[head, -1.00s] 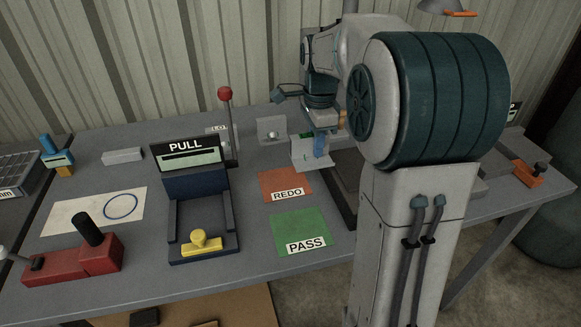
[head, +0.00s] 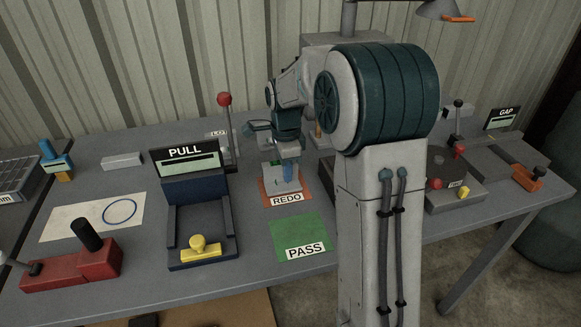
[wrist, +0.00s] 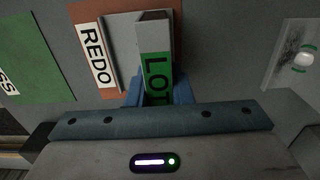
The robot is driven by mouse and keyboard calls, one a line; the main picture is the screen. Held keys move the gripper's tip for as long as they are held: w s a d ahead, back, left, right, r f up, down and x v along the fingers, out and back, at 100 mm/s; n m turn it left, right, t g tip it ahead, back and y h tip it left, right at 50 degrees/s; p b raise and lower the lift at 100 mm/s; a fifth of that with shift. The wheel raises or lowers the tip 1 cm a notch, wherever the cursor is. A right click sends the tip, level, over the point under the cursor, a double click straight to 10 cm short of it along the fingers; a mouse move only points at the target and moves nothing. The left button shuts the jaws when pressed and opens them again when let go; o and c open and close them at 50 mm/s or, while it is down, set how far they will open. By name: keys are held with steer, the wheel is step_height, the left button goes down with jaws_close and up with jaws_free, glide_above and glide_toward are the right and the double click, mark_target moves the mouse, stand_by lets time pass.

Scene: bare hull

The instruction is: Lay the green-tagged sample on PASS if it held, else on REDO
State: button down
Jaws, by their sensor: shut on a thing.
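My gripper (head: 286,168) is shut on the green-tagged sample (head: 280,184), a pale grey piece, above or on the REDO card. In the wrist view the sample (wrist: 154,30) stands between the blue fingers (wrist: 158,92), its green tag reading "LOT", partly hidden. The orange REDO card (head: 304,186) also shows in the wrist view (wrist: 88,28), partly covered by the sample. I cannot tell whether the sample touches it. The green PASS card (head: 300,230) lies bare in front of REDO. The PULL tester (head: 184,152) has a pale green display strip that I cannot read.
A red fixture (head: 75,268) is front left. A GAP station (head: 503,117) is at right. A grey plate with a white disc (wrist: 302,60) shows in the wrist view.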

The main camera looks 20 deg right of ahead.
steer(key=c, duration=1.7)
jaws_free()
steer(key=shift+f, duration=0.15)
steer(key=o, duration=0.4)
